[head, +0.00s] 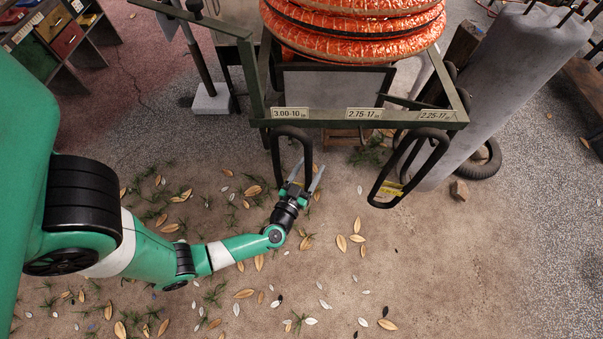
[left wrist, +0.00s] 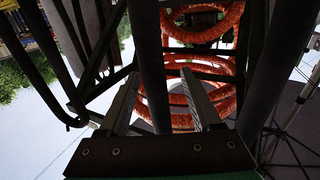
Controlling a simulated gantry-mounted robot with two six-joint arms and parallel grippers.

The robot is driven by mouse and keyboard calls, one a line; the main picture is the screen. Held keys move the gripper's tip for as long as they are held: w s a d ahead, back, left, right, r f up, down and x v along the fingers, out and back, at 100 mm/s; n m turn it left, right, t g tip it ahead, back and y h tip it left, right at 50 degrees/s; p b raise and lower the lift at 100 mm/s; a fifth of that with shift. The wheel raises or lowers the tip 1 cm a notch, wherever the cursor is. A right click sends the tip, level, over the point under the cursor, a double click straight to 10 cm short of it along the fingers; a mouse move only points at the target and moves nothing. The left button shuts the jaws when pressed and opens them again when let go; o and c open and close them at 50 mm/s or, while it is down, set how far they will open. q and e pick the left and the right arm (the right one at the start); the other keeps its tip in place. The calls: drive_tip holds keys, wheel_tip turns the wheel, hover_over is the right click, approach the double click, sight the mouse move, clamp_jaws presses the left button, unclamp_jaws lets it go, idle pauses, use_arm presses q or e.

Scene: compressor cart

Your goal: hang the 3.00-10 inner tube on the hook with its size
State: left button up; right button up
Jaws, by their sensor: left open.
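A narrow black inner tube loop (head: 291,130) hangs at the rail below the 3.00-10 label (head: 290,113). No print is readable on it, and its hook is hidden. Another black loop (head: 408,160) with a yellow tag (head: 391,188) hangs below the 2.25-17 label (head: 437,115). My left gripper (head: 309,165) is open at the lower right side of the loop under 3.00-10. In the left wrist view a dark strand (left wrist: 150,60) shows between the open fingers (left wrist: 160,100); I cannot tell whether they touch it. My right gripper is not in view.
The cart's green rail (head: 330,123) also carries a 2.75-17 label (head: 364,113), with no loop visible below it. An orange coiled hose (head: 350,25) sits above. A grey tank (head: 500,85) stands at right. The leaf-strewn ground (head: 440,260) in front is open.

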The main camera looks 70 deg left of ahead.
use_arm(q)
drive_tip(key=p+v, duration=0.2)
drive_tip(key=v, duration=0.8)
drive_tip(key=shift+s, duration=0.1)
